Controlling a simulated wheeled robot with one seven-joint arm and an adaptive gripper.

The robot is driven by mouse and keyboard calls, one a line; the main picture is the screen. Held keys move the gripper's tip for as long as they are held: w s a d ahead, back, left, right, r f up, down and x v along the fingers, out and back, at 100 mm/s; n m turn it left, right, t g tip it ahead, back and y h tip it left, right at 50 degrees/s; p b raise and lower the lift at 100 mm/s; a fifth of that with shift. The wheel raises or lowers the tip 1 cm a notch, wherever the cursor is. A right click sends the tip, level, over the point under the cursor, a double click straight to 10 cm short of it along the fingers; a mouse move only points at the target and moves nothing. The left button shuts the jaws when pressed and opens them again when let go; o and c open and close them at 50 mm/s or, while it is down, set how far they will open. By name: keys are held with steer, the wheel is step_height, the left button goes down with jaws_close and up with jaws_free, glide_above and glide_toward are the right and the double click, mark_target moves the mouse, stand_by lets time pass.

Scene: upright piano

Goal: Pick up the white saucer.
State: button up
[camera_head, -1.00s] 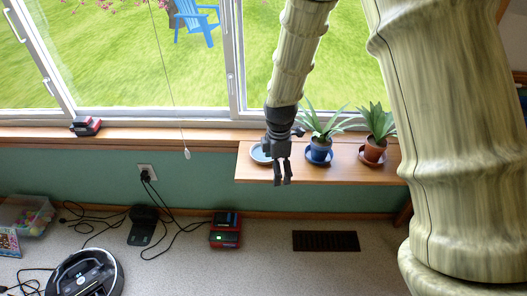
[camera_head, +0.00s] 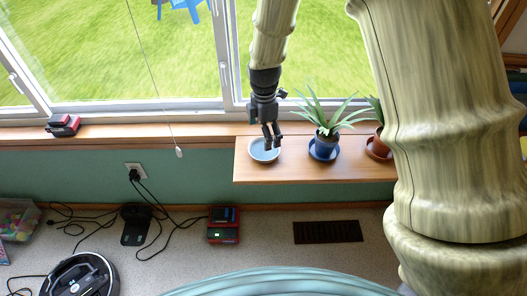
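A white saucer with a pale blue-grey inside (camera_head: 260,155) lies at the left end of the wooden shelf (camera_head: 300,172) below the window. My gripper (camera_head: 272,143) points down over the right part of the saucer and hides some of its far rim. Its two dark fingers are a little apart with nothing seen between them. I cannot tell whether the fingertips touch the saucer.
A plant in a blue pot (camera_head: 325,145) on a blue saucer stands just right of the gripper. A terracotta pot (camera_head: 378,146) is further right, partly behind my arm. A red and black device (camera_head: 63,125) sits on the sill at left. The shelf's front is bare.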

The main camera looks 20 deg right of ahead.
mark_target(264, 152)
steer(key=shift+s+f+b, duration=0.15)
steer(key=shift+f+b, duration=0.35)
steer(key=shift+f, duration=2.75)
steer(key=shift+c, duration=0.4)
steer(key=c, duration=0.6)
